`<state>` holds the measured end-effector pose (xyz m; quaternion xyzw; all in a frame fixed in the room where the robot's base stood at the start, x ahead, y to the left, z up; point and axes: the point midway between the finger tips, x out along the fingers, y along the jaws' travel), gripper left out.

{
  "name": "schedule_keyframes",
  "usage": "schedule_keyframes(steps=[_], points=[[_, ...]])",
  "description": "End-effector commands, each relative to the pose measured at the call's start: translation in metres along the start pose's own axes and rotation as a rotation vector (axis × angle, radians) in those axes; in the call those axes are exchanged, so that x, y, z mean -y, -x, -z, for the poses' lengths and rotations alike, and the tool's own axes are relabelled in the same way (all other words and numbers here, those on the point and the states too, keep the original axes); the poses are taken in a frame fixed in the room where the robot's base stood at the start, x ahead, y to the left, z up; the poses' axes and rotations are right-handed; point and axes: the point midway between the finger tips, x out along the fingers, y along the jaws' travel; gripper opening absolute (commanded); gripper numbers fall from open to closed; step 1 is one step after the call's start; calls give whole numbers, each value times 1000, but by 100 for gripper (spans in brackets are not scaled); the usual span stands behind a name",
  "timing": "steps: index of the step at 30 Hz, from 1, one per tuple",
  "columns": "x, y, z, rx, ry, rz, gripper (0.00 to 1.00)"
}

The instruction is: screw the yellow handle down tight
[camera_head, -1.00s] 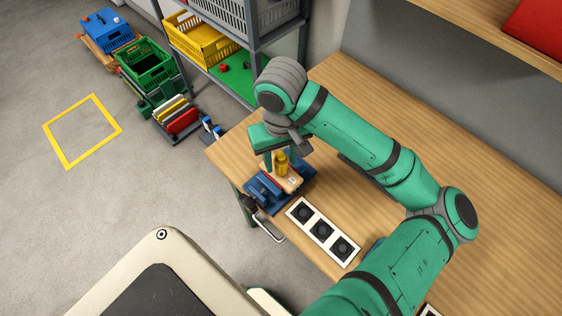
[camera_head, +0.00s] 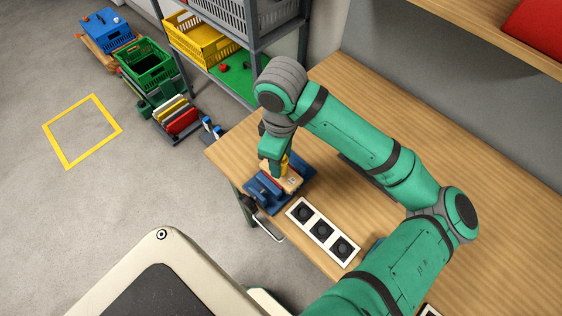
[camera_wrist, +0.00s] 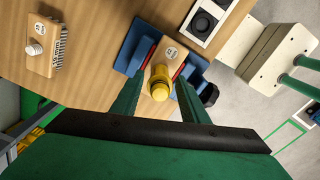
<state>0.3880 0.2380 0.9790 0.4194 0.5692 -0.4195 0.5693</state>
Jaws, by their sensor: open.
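The yellow handle (camera_wrist: 159,82) stands on a light wooden block in the wrist view, and a small part of it (camera_head: 284,163) shows in the head view. The wooden block (camera_wrist: 165,52) sits in a blue vise (camera_wrist: 141,52) with red jaw edges, on the workbench; the vise also shows in the head view (camera_head: 264,190). My gripper (camera_wrist: 157,86) is open, with one green finger on each side of the handle. I cannot tell whether the fingers touch it. The handle's lower end is hidden in the wrist view.
A white panel with three black round sockets (camera_head: 323,230) lies beside the vise. A wooden brush-like block with a white knob (camera_wrist: 42,47) lies on the bench in the wrist view. Shelving with a yellow crate (camera_head: 200,40) stands behind the bench's left end.

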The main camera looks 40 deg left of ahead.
Motion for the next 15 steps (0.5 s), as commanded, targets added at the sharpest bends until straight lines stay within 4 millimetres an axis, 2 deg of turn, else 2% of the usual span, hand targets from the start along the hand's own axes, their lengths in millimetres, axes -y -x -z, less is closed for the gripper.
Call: schedule_keyframes(steps=[15], points=[[0, 0, 0, 0, 416, 0, 41]])
